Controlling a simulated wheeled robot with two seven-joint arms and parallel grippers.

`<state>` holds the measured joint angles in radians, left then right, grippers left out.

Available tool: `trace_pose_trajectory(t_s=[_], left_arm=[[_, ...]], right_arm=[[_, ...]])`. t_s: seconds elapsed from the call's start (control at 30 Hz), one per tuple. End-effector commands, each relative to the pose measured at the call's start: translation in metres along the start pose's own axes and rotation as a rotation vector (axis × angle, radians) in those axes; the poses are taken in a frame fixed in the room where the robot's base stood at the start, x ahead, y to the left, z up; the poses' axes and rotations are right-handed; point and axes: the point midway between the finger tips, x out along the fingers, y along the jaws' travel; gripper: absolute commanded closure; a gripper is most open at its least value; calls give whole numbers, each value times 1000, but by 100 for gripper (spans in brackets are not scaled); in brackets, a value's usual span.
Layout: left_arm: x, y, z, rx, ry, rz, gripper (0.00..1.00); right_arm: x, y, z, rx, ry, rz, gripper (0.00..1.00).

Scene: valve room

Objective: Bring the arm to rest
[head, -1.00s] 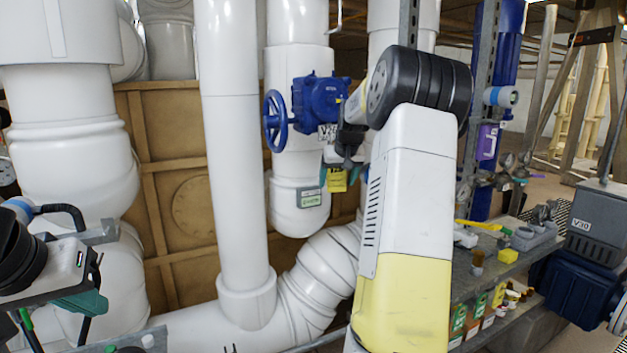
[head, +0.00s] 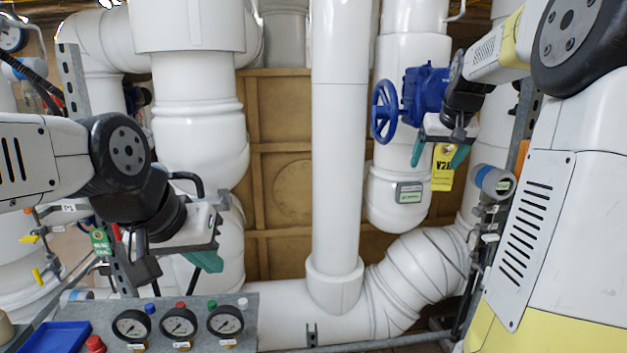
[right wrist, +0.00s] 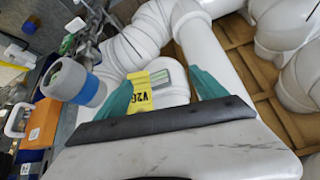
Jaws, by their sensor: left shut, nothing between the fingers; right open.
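My right gripper (head: 438,153) is open and empty in front of the blue valve's yellow tag (head: 442,178). Its two teal fingers (right wrist: 160,95) stand apart in the right wrist view, with the tag (right wrist: 146,92) behind the gap. I cannot tell whether they touch it. The blue valve (head: 424,90) with its blue handwheel (head: 384,110) sits on a white pipe just left of my right wrist. My left gripper (head: 205,262) is shut and empty at the left, in front of a thick white pipe and above the gauge panel.
A panel with three gauges (head: 180,322) and coloured knobs is low at the left, beside a blue tray (head: 58,338). A tall white pipe (head: 338,150) stands between my arms. A blue-ended cylinder (head: 492,182) is right of the tag. It also shows in the right wrist view (right wrist: 72,82).

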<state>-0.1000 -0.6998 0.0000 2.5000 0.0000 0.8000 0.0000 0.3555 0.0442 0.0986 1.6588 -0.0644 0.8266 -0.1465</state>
Motion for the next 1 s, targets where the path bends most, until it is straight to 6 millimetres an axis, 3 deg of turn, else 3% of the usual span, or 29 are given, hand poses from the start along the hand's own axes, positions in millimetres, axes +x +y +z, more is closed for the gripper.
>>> trace_pose_trajectory(t_s=[0.03,0.2,0.4,0.5,0.6,0.7,1.0], left_arm=[[0,0,0,0,0,0,100],[0,0,0,0,0,0,100],[0,0,0,0,0,0,100],[0,0,0,0,0,0,100],[0,0,0,0,0,0,100],[0,0,0,0,0,0,100],[0,0,0,0,0,0,100]], right_arm=[[-20,-26,20,-22,4,-20,19],[-65,-88,104,-60,-5,-90,19],[-92,-133,211,-94,-19,-176,19],[-95,-144,253,-104,-29,-209,19],[-95,-150,279,-112,-36,-231,19],[-95,-153,292,-114,-40,-242,19],[-94,-153,295,-114,-42,-243,19]])
